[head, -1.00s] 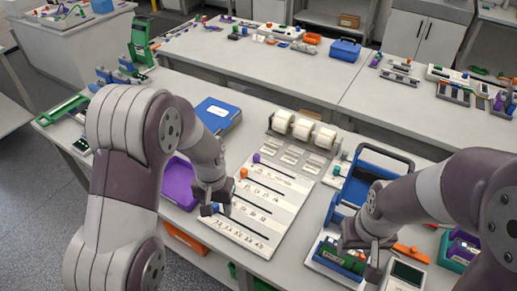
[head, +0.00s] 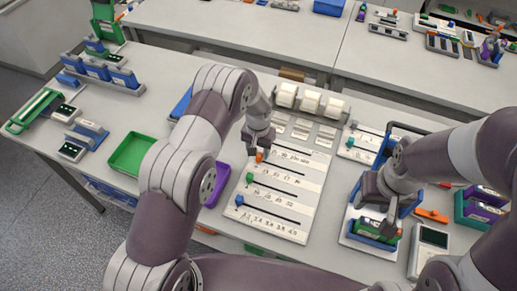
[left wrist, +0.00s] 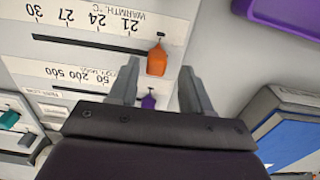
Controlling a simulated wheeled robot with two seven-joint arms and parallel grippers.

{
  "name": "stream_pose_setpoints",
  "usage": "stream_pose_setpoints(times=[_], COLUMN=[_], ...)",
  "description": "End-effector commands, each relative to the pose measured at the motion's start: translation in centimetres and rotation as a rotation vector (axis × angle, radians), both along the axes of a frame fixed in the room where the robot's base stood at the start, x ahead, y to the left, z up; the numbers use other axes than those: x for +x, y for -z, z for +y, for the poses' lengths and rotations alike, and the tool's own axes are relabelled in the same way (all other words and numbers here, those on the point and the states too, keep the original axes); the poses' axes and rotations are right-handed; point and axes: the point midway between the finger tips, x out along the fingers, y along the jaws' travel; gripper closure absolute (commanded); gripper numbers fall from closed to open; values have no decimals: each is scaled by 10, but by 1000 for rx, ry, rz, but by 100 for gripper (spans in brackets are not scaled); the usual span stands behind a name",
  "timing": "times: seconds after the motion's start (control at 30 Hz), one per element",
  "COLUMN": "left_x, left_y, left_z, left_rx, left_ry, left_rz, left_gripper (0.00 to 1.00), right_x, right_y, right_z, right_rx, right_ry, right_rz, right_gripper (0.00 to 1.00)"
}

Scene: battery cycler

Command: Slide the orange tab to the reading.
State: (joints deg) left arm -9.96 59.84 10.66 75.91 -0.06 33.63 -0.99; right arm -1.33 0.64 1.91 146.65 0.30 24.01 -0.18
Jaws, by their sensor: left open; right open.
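The orange tab (head: 260,157) sits at the left end of its slot on the pale slider board (head: 285,228). In the left wrist view the orange tab (left wrist: 157,60) is beside the 21 end of an upside-down "WARMTH, °C" scale, marked 21 to 30. My left gripper (left wrist: 160,75) is open, its fingertips apart on either side of the orange tab's near end. In the head view the left gripper (head: 258,150) is right at the tab. A purple tab (left wrist: 148,102) shows between the fingers. My right gripper (head: 386,222) is open over a green block in a tray.
A green tab (head: 249,177) and a blue tab (head: 239,201) sit at the left ends of lower slots. White rolls (head: 310,101) stand behind the board. A purple tray (head: 217,186) lies left of it. A grey device with a screen (head: 431,238) is at right; its screen is unreadable.

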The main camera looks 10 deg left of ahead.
Motion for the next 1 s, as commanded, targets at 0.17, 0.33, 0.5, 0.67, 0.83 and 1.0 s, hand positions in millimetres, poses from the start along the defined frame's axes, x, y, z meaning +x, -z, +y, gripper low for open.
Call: stream_pose_setpoints(times=[0.17,0.33,0.5,0.67,0.83,1.0], left_x=[0,0,0,0,0,-4], left_y=[17,22,22,21,22,24], left_z=[0,0,0,0,-4,-27], left_rx=[0,0,0,0,0,-1], left_ry=[0,0,0,0,2,4], left_rz=[-1,-1,-1,-1,-1,-2], left_gripper=[51,51,61,100,100,100], right_x=[0,0,0,0,0,0], right_y=[-7,-7,-6,-6,-4,7], right_z=[0,0,0,0,0,0], right_rx=[0,0,0,0,0,0], right_ry=[0,0,0,0,0,0], right_rz=[0,0,0,0,0,0], right_gripper=[50,50,50,50,50,50])
